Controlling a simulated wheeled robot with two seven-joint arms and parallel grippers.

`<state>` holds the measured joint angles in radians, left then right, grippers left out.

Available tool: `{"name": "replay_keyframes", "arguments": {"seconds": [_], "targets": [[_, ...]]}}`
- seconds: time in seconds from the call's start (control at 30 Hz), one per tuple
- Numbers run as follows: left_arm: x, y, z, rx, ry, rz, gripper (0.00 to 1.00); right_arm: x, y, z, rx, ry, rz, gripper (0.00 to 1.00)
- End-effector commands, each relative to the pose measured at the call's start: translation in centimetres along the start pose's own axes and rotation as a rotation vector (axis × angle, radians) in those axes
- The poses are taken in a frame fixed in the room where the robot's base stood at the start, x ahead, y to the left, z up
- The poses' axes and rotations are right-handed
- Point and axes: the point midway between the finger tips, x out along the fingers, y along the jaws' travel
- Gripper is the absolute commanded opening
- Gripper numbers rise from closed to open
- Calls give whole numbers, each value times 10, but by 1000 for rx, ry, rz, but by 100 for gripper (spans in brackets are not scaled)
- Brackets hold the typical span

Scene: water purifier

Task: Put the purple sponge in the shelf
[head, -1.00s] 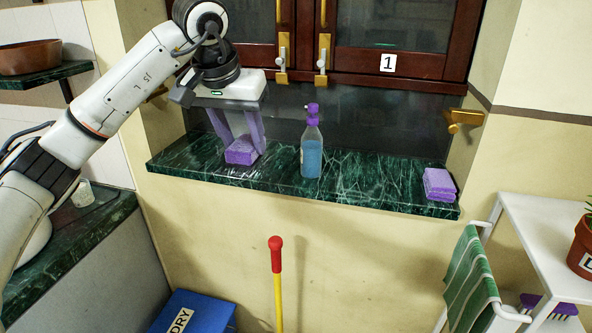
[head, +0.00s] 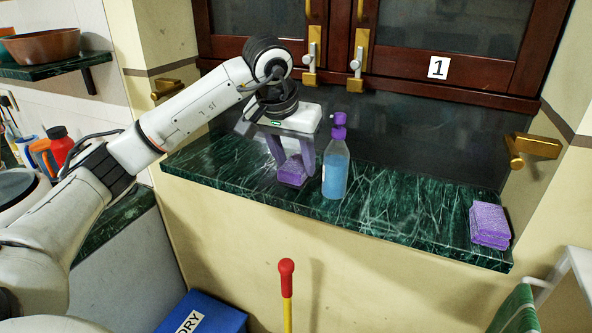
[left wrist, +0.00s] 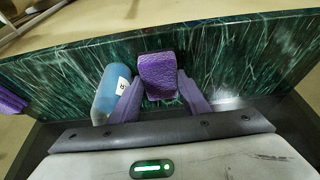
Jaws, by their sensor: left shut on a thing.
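A purple sponge (head: 293,170) is between the purple fingers of my left gripper (head: 291,163), at the green marble ledge (head: 400,217), just left of the spray bottle. The left wrist view shows the sponge (left wrist: 158,75) held between both fingertips (left wrist: 160,90). I cannot tell whether it touches the ledge. More purple sponge (head: 489,225), apparently stacked, lies at the ledge's right end. A green marble shelf (head: 45,70) is on the wall at upper left; which shelf the task means is not clear. My right gripper is not in view.
A blue spray bottle (head: 336,172) with a purple top stands close to the held sponge. A dark wooden cabinet (head: 480,72) marked 1 is above the ledge, its doors shut. Below are a red-topped yellow handle (head: 287,280) and a blue box (head: 225,318).

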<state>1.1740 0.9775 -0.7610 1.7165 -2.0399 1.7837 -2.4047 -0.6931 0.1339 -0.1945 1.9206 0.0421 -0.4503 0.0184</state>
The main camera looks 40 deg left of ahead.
Motion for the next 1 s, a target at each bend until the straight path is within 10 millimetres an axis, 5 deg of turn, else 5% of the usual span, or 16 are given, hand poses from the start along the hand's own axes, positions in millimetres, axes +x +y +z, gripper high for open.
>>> {"name": "replay_keyframes", "arguments": {"seconds": [0.17, 0.57, 0.6, 0.7, 1.0], "targets": [[20, 0, 9, 1, -3, 0, 21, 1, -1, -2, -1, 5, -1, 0], [25, 0, 10, 1, -1, 0, 21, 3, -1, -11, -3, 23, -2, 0], [24, 0, 10, 1, -1, 0, 47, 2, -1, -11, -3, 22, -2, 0], [24, 0, 10, 1, -1, 0, 61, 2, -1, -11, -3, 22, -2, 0], [22, 0, 9, 1, -1, 0, 61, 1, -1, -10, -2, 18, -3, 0]]}}
